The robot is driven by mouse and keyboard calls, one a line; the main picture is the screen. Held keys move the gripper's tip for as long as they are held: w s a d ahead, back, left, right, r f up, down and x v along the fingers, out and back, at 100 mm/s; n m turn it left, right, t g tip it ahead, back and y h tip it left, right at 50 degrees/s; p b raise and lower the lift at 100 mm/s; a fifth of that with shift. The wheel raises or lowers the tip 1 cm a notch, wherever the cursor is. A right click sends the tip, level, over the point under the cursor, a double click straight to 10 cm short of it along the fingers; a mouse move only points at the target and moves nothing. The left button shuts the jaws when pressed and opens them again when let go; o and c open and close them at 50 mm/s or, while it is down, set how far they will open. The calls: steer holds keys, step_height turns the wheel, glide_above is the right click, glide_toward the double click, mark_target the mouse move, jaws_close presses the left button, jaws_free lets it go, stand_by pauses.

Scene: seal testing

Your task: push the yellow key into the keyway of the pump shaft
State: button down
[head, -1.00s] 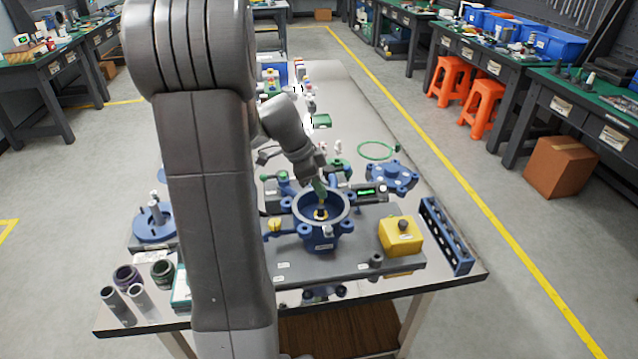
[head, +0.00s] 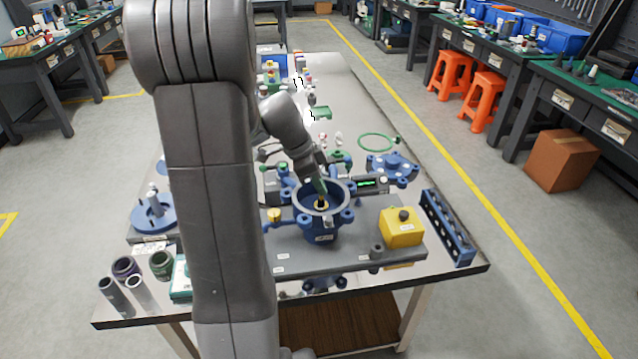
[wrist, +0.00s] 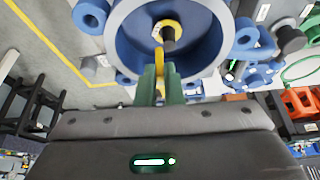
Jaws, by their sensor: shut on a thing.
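The blue pump housing (head: 323,230) stands on a grey plate, its round bowl open at the top. In the wrist view the bowl (wrist: 122,45) surrounds a dark pump shaft (wrist: 169,40) with a yellow ring (wrist: 157,33) around it. My gripper (wrist: 160,73) has green fingers shut on the yellow key (wrist: 158,56), which sticks out toward the shaft. The key's tip appears beside the shaft; I cannot tell whether it touches. The keyway is not discernible. In the head view my gripper (head: 322,190) reaches down into the bowl.
A yellow box (head: 401,230) with a dark knob stands right of the pump. A blue rack (head: 447,228) lies at the table's right edge. A small display unit (head: 370,184) and blue parts (head: 390,165) lie behind. My arm hides the table's left middle.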

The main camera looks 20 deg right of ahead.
steer(key=shift+f+b, duration=1.4)
steer(key=shift+b, duration=0.15)
stand_by(0.9)
steer(key=c, duration=1.5)
jaws_free()
steer(key=shift+s+r, duration=0.1)
steer(key=shift+r, duration=0.15)
steer(key=shift+w+r+p, duration=0.25)
steer(key=shift+r+p, duration=0.1)
steer(key=shift+r, duration=0.3)
step_height(320, 180, up, 3)
steer(key=shift+s+r+p, duration=0.15)
steer(key=shift+r+p, duration=0.05)
steer(key=shift+p, duration=0.95)
steer(key=shift+f, duration=0.1)
